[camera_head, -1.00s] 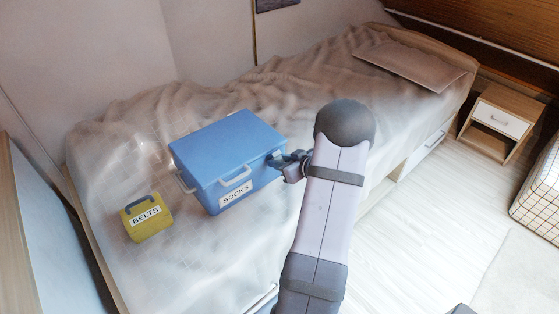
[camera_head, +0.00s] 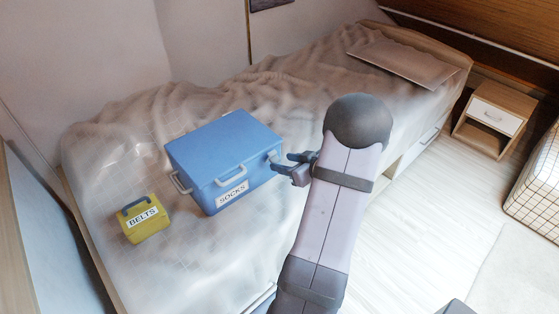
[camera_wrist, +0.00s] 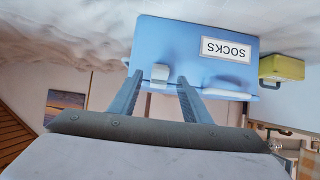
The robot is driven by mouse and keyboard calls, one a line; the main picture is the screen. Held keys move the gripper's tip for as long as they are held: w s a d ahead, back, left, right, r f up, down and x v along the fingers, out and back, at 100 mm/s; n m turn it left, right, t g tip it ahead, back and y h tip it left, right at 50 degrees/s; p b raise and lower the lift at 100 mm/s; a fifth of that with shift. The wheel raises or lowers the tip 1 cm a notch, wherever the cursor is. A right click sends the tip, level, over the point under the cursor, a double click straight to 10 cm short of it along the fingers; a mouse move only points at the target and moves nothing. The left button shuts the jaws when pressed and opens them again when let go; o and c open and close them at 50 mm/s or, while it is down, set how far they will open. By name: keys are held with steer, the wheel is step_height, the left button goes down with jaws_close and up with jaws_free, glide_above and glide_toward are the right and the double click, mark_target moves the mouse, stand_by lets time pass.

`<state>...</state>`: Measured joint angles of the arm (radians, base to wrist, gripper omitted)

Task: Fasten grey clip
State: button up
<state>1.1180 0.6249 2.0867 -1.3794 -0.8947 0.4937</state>
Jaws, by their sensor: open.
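The blue box (camera_head: 222,150) labelled SOCKS rests on the bed with its lid down. It shows upside down in the wrist view (camera_wrist: 180,45). The grey clip (camera_wrist: 160,73) is a small pale block on the box, seen between my two fingers in the wrist view. In the head view the clip (camera_head: 272,156) shows at the box's right end, partly hidden by my gripper. I cannot tell whether it is latched. My gripper (camera_head: 280,163) is open and empty, just right of the box and pointing at the clip.
A small yellow BELTS case (camera_head: 146,221) stands left of the box. The box has pale handles (camera_head: 231,175). The bed (camera_head: 310,95) has rumpled bedding and free room behind the box. A nightstand (camera_head: 490,118) stands far right.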

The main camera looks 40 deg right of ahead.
mark_target(275, 162)
steer(key=shift+s+r, duration=0.3)
steer(key=shift+s, duration=0.3)
steer(key=shift+m+t+h, duration=0.3)
steer(key=shift+m+h, duration=0.4)
steer(key=shift+m, duration=0.2)
steer(key=s+d+f+b, duration=0.1)
steer(key=f+b, duration=0.4)
steer(key=s+f+b, duration=0.1)
steer(key=f+b, duration=0.4)
steer(key=s+d+f+b, duration=0.1)
steer(key=f+b, duration=0.4)
steer(key=shift+s+d+b, duration=0.2)
steer(key=shift+d+b, duration=0.15)
step_height(275, 162, up, 11)
steer(key=w+a+n+t+y, duration=0.1)
steer(key=w+a+n+t, duration=0.15)
steer(key=t, duration=0.25)
steer(key=shift+m, duration=0.35)
steer(key=shift+w+f+b, duration=0.1)
steer(key=shift+w+b, duration=0.4)
steer(key=shift+w, duration=3.05)
